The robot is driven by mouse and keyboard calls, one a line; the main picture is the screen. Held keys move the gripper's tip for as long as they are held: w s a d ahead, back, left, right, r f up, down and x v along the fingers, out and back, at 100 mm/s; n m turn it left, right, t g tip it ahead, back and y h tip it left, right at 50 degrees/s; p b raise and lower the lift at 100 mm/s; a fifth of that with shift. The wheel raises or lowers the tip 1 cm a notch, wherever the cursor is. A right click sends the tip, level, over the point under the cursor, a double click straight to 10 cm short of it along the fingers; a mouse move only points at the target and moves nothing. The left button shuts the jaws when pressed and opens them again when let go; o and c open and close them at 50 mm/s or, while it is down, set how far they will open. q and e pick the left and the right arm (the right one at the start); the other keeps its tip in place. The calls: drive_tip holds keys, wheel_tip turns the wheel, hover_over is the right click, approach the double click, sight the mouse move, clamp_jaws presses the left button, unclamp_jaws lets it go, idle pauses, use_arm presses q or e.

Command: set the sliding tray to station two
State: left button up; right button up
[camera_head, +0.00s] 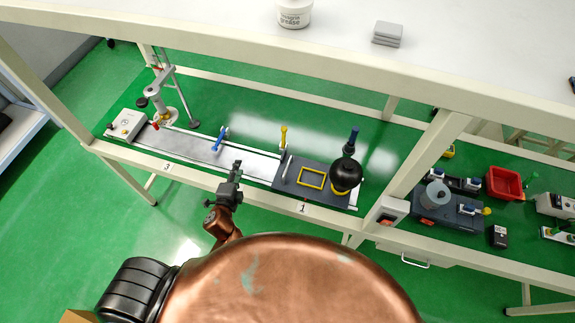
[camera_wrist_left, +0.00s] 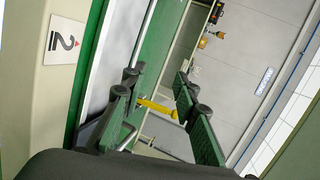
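The sliding tray (camera_head: 270,181) is a dark plate on the rail at the "1" label (camera_head: 303,208). My right gripper is not in view.
The metal rail (camera_head: 190,144) is bare left of the tray, towards the "3" label (camera_head: 167,167). A blue lever (camera_head: 220,139) and a yellow lever (camera_head: 283,137) stand along it. A press stand (camera_head: 165,100) is at its left end. A white shelf (camera_head: 345,40) overhangs the back.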

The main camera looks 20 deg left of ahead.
sight(288, 165)
use_arm(q)
drive_tip(key=w+d+m+h, duration=0.1)
drive_tip(key=d+m, duration=0.1)
drive_tip(key=d+m+h, duration=0.1)
drive_tip(key=d+m, duration=0.1)
drive_tip(key=w+d+m+t+h, duration=0.1)
drive_tip(key=d, duration=0.1)
drive_tip(key=shift+w+d+f+m, duration=0.15)
drive_tip(key=shift+w+f+m, duration=0.15)
drive_tip(key=shift+m, duration=0.1)
drive_tip(key=d+m+h, duration=0.1)
drive_tip(key=d+m, duration=0.1)
drive_tip(key=d+f+m+h, duration=0.1)
drive_tip(key=d+m+h, duration=0.1)
drive_tip(key=d, duration=0.1)
drive_tip(key=d+f+m+h, duration=0.1)
drive_tip(key=d+m, duration=0.1)
drive_tip(key=d, duration=0.1)
drive_tip(key=shift+w+d+f+m+h, duration=0.1)
drive_tip(key=shift+w+d+m+h, duration=0.1)
drive_tip(key=shift+m+h, duration=0.15)
drive_tip(key=x, duration=0.6)
drive_tip(key=shift+f, duration=0.1)
drive_tip(key=shift+w+d+f, duration=0.15)
drive_tip(key=shift+w+d, duration=0.05)
drive_tip(key=shift+w, duration=0.45)
drive_tip(key=shift+c, duration=0.3)
clamp_jaws()
